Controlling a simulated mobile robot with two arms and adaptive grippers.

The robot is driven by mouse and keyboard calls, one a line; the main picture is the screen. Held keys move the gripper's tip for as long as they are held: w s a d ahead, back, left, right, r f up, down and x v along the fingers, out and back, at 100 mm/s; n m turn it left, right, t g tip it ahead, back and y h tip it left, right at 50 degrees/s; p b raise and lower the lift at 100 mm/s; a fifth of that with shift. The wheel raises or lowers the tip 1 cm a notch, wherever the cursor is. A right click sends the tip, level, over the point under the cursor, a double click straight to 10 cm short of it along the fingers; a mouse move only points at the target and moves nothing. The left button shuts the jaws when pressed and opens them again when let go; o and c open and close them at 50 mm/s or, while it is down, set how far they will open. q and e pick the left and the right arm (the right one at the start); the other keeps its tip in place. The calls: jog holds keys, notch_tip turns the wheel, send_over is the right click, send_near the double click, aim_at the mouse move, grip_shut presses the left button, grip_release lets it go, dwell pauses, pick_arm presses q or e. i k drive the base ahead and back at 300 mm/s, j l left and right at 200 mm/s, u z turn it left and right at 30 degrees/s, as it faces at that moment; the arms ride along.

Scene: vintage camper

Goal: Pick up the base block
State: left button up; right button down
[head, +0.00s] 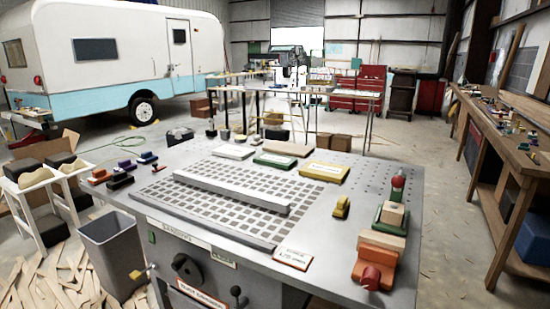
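Neither of my grippers is in the head view. No block is marked as the base block, so I cannot tell which one it is. At the right end of the grey worktable (330,245), a pale wooden block (393,214) sits on a green piece (378,221). Just in front of it are a flat light-wood block (382,240) and an orange block (374,263) with a dark red knob (371,279). Behind them stands a red and green knobbed piece (398,185). A small yellow piece (341,207) stands to their left.
A long grey bar (230,194) lies across the table's slotted grid. Yellow (324,172), green (275,161) and white flat pieces lie at the back. Small coloured blocks (120,180) sit at the left end. A grey bin (112,250) stands left, a wooden workbench (515,150) right.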

aim_at(392, 212)
jog(key=i+l+u, duration=0.15)
jog(key=l+u, duration=0.2)
jog(key=l, duration=0.45)
jog(key=l+u, duration=0.35)
jog(key=l, duration=0.4)
jog(key=i+l+u, duration=0.2)
jog(key=l+u, duration=0.2)
jog(key=l, duration=0.65)
jog(key=i+l+u, duration=0.1)
jog(key=l+u, duration=0.35)
jog(key=l, duration=0.6)
jog(key=k+l+u, duration=0.15)
jog(key=l+u, duration=0.25)
jog(key=l, duration=0.65)
